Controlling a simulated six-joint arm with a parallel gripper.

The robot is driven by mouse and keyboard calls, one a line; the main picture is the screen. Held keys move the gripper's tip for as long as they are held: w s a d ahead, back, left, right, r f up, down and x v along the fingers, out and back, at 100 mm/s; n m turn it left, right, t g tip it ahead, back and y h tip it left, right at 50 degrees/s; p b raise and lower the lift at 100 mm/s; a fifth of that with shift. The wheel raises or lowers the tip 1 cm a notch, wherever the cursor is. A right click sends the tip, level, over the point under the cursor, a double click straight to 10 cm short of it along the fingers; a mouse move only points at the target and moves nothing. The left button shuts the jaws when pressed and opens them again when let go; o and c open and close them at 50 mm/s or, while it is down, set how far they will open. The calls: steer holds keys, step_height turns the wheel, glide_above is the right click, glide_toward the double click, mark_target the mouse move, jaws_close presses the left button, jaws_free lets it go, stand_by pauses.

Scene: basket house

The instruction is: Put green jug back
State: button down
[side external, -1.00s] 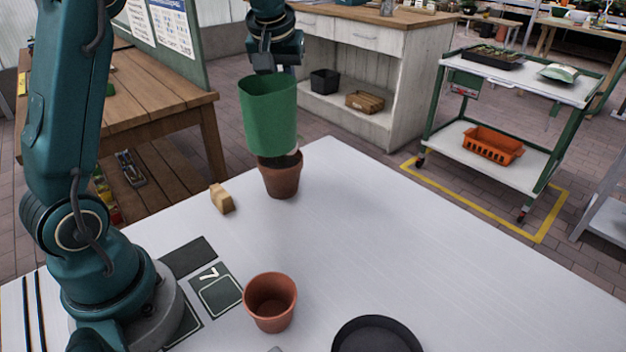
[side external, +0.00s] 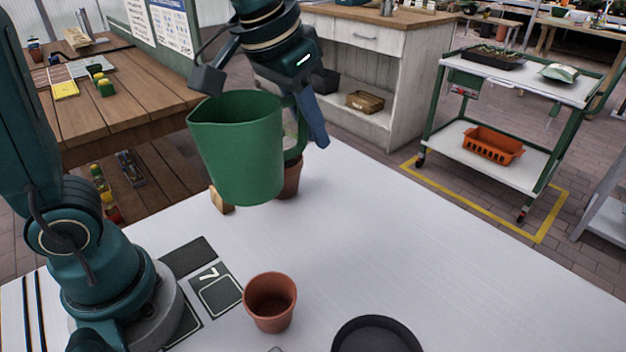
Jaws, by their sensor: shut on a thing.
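The green jug (side external: 238,150) hangs in the air above the white table, tilted a little, with its open top up and its spout to the left. My gripper (side external: 300,115) is at the jug's upper right, on the handle side, and is shut on the jug. The exact grip on the handle is partly hidden. A terracotta pot (side external: 290,182) stands on the table behind the jug and is mostly covered by it.
A wooden block (side external: 221,203) sits partly hidden behind the jug. An empty terracotta pot (side external: 270,303) stands at the front, beside a dark mat marked 7 (side external: 216,290). A black round dish (side external: 376,335) lies at the front edge. The table's right side (side external: 450,265) is clear.

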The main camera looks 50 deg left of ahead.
steer(key=w+a+f, duration=0.7)
steer(key=w+f, duration=0.1)
steer(key=w, duration=0.2)
steer(key=w+d+f, duration=0.1)
steer(key=d+f, duration=0.1)
steer(key=d, duration=0.1)
steer(key=d+f, duration=0.2)
steer(key=d, duration=0.2)
steer(key=w+d+f, duration=0.1)
steer(key=d+f, duration=0.1)
steer(key=d, duration=0.2)
steer(key=shift+w+f, duration=0.25)
steer(key=shift+w, duration=0.1)
steer(key=shift+f, duration=1.95)
steer(key=shift+f, duration=0.15)
steer(key=c, duration=0.9)
jaws_free()
steer(key=shift+o, duration=0.2)
